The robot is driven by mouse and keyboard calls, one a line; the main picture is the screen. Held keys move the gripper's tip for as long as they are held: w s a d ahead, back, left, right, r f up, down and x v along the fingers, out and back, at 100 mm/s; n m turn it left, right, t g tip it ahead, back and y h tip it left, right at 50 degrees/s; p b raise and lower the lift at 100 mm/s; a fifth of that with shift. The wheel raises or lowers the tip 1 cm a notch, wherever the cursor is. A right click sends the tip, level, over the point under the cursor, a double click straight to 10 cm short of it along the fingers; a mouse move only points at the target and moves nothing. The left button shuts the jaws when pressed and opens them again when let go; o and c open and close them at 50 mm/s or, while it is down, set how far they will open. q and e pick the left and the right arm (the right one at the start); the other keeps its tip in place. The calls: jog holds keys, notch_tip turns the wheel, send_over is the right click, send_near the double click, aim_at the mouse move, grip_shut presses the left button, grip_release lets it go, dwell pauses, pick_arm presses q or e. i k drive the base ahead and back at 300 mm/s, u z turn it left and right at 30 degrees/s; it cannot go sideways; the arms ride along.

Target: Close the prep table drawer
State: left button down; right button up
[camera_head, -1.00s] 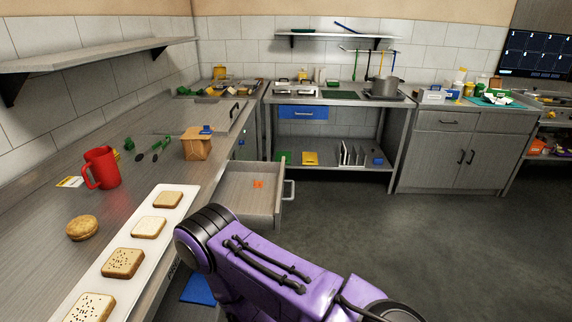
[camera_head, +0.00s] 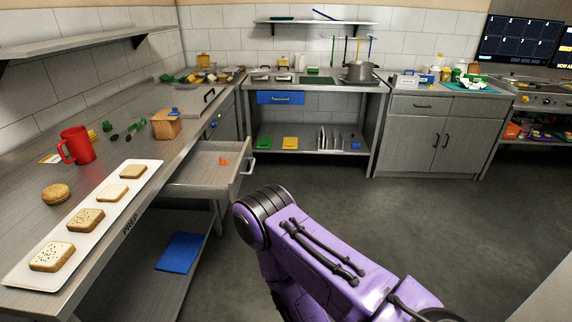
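The prep table (camera_head: 98,262) runs along the left side, with "PREP" lettering on its front edge. Its drawer (camera_head: 207,190) is pulled out to the right and stands open. The drawer's handle (camera_head: 250,164) is on its front panel. A small orange item (camera_head: 224,160) lies inside the drawer. A purple arm of mine crosses the lower middle, in front of the drawer and apart from it in the picture. Neither gripper shows in the head view.
A blue item (camera_head: 181,252) lies on the shelf below. The floor (camera_head: 345,220) right of the drawer is clear.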

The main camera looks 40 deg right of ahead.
aim_at(199, 174)
jog(key=z, duration=1.1)
jog(key=i, duration=0.5)
jog(key=u, duration=0.05)
jog(key=k, duration=0.6)
jog(key=z, duration=0.85)
jog(key=i, duration=0.8)
jog(key=z, duration=0.8)
jog(key=i, duration=1.05)
jog(key=u, duration=0.95)
jog(key=i, duration=0.9)
jog(key=u, duration=0.9)
